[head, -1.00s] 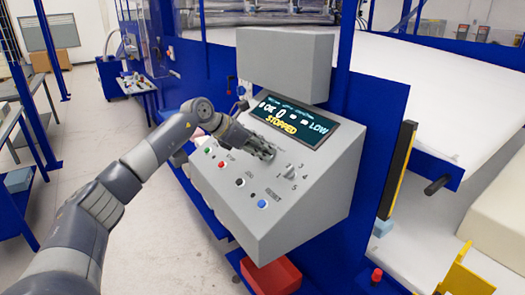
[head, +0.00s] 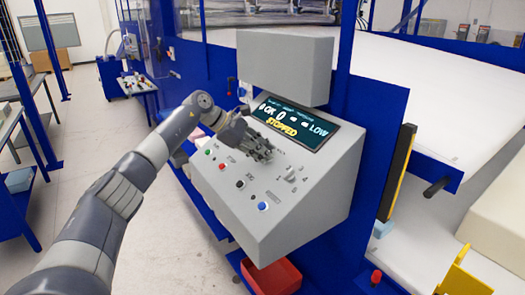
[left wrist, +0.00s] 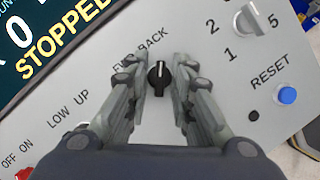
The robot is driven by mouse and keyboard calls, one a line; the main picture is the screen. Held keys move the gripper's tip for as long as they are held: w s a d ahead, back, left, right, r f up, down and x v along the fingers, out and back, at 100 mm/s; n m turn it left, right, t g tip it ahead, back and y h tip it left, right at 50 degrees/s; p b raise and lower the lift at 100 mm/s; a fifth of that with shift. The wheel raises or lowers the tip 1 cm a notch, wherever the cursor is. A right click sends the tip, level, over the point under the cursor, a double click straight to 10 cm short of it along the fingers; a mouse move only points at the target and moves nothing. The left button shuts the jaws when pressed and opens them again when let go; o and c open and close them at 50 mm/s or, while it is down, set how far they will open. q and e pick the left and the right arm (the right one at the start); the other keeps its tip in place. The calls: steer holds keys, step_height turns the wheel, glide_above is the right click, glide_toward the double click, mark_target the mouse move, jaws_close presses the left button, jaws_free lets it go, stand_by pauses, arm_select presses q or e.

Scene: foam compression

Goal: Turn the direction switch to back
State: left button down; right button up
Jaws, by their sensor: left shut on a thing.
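The direction switch (left wrist: 159,77) is a small black knob with a white pointer line, seen in the left wrist view. It sits below the FWD and BACK labels on the grey panel. Its line points up in the picture, towards the BACK label. My left gripper (left wrist: 158,85) has one finger on each side of the knob and is shut on it. In the head view, my left gripper (head: 268,156) is against the sloping panel (head: 305,215) just below the display, and hides the switch. My right gripper is out of view.
The display (head: 293,122) reads STOPPED. A green button (head: 208,153), a red button (head: 222,165) and a black knob (head: 240,183) are lower left on the panel.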

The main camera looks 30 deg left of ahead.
arm_select(q)
steer(key=shift+r, duration=0.1)
steer(key=c, duration=1.7)
jaws_free()
steer(key=v, duration=1.2)
